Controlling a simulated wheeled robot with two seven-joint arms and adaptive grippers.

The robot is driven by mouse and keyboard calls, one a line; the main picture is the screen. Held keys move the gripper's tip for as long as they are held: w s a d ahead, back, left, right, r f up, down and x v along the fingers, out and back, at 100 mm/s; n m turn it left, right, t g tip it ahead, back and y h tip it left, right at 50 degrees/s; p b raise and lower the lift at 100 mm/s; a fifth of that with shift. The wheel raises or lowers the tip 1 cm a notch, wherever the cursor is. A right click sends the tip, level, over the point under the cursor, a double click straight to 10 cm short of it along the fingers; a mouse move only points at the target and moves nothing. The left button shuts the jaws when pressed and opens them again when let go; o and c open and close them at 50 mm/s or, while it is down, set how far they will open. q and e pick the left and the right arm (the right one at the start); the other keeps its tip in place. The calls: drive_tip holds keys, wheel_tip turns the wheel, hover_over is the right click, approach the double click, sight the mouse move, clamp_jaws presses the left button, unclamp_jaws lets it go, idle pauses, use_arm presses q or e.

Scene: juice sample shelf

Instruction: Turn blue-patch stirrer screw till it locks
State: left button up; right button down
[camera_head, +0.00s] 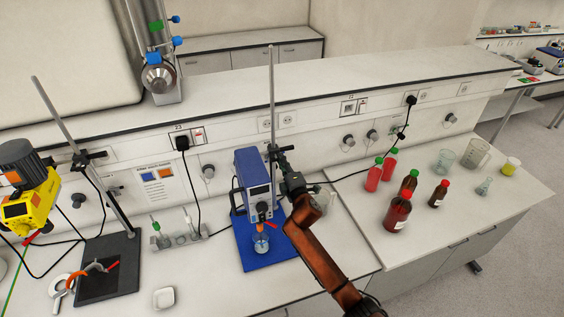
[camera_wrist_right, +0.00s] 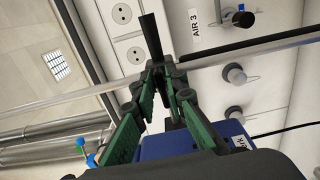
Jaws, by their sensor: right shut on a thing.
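The blue stirrer (camera_head: 254,172) hangs on an upright metal rod (camera_head: 271,90) above a blue base plate (camera_head: 270,252). A small glass vessel (camera_head: 261,243) stands beneath it. My right gripper (camera_head: 277,158) is at the rod, just right of the stirrer's top. In the wrist view, the green-padded fingers of the right gripper (camera_wrist_right: 160,72) close at the clamp beside the rod (camera_wrist_right: 90,96). A black screw handle (camera_wrist_right: 150,36) sticks out past the fingertips, which hide its lower part. The stirrer's blue housing (camera_wrist_right: 190,140) shows behind the fingers. My left gripper is out of view.
A yellow stirrer (camera_head: 30,200) on another stand is at the left. A sign (camera_head: 160,182) with blue and orange patches is on the back panel. Red-capped bottles (camera_head: 398,212) and beakers (camera_head: 445,160) stand at the right. A white dish (camera_head: 163,298) lies in front.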

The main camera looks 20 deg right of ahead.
drive_tip(key=shift+f, duration=0.1)
idle(0.4)
drive_tip(key=c, duration=1.9)
unclamp_jaws()
drive_tip(key=shift+c, duration=0.2)
drive_tip(key=shift+s, duration=0.1)
drive_tip(key=s, duration=1.2)
drive_tip(key=shift+d, duration=0.25)
